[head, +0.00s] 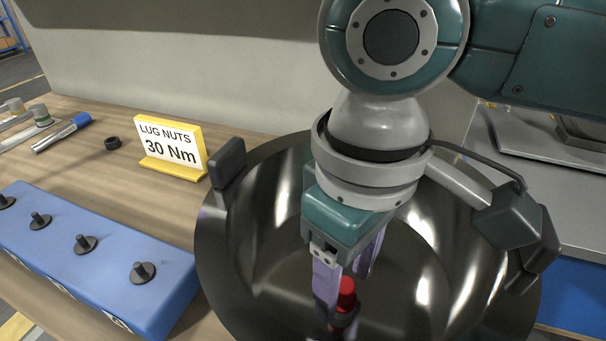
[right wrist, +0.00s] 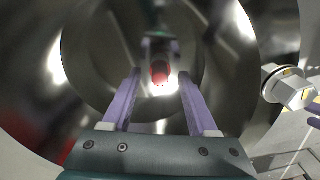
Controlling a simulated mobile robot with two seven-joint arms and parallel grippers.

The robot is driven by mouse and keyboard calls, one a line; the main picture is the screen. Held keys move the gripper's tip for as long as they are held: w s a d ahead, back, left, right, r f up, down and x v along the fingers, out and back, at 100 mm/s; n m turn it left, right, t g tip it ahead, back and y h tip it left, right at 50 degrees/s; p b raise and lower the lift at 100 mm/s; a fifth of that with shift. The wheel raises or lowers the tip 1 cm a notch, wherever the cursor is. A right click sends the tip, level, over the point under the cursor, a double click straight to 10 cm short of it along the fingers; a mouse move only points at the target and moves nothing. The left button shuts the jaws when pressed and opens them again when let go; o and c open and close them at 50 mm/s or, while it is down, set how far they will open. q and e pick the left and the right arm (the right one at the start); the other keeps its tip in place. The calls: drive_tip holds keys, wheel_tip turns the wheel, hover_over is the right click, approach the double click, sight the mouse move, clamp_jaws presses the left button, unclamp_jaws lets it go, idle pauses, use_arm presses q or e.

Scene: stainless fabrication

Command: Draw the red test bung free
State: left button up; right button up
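The red test bung (head: 346,292) stands low inside a polished steel bowl (head: 222,262), with a dark collar around its lower part. My right gripper (head: 344,284) reaches down into the bowl with its purple fingers apart. In the head view one finger overlaps the bung's left side. In the right wrist view, the bung (right wrist: 160,72) shows in the gap between the open fingers (right wrist: 158,88), near their tips. I see no finger clearly touching it. The bung's lower end is hidden. My left gripper is not in view.
Dark blocks stand at the bowl's rim, one at the left (head: 228,160).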

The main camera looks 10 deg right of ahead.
clamp_jaws()
idle(0.3)
idle(0.5)
